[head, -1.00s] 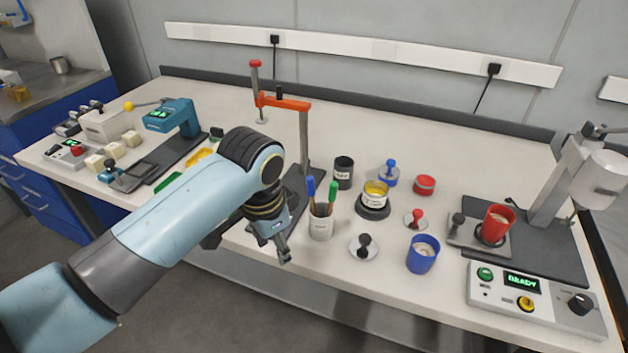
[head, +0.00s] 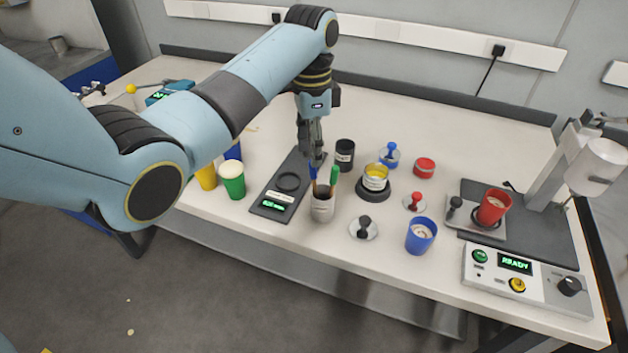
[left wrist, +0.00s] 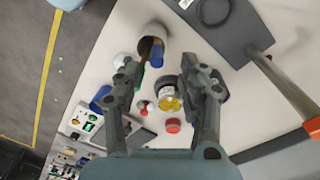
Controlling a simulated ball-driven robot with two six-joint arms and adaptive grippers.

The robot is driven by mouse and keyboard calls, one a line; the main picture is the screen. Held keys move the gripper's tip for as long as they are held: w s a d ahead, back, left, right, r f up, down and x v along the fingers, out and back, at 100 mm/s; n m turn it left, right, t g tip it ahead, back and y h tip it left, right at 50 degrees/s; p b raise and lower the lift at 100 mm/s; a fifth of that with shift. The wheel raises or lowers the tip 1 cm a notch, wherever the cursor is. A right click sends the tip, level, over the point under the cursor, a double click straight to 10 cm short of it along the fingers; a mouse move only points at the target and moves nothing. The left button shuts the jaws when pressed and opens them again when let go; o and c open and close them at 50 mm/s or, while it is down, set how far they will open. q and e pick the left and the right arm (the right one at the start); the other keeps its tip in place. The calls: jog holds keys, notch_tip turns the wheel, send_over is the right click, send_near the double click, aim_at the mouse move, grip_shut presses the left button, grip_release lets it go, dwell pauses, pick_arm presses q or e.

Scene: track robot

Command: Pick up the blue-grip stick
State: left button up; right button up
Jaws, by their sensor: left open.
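The blue-grip stick (head: 312,173) stands in a light grey holder cup (head: 323,206), beside a green-grip stick (head: 334,176). My left gripper (head: 315,156) points down just behind the cup, close to the blue grip. In the left wrist view the blue grip (left wrist: 157,55) lies between the lines of the two open, empty fingers (left wrist: 158,68), towards their tips. The fingers do not appear closed on it; contact cannot be told. My right gripper is not in view.
A black can (head: 344,152) and a yellow-filled can (head: 375,175) stand right of the gripper. A scale (head: 275,202) lies left of the holder, with green (head: 232,184) and yellow cups. A blue cup (head: 420,238) and black-knobbed disc (head: 363,228) are to the right.

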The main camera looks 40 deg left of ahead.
aim_at(313, 178)
pick_arm(q)
jog(key=f, duration=0.4)
jog(key=f+p, duration=0.1)
jog(key=f, duration=0.1)
jog(key=shift+s+d, duration=0.25)
jog(key=shift+c, duration=0.4)
grip_shut()
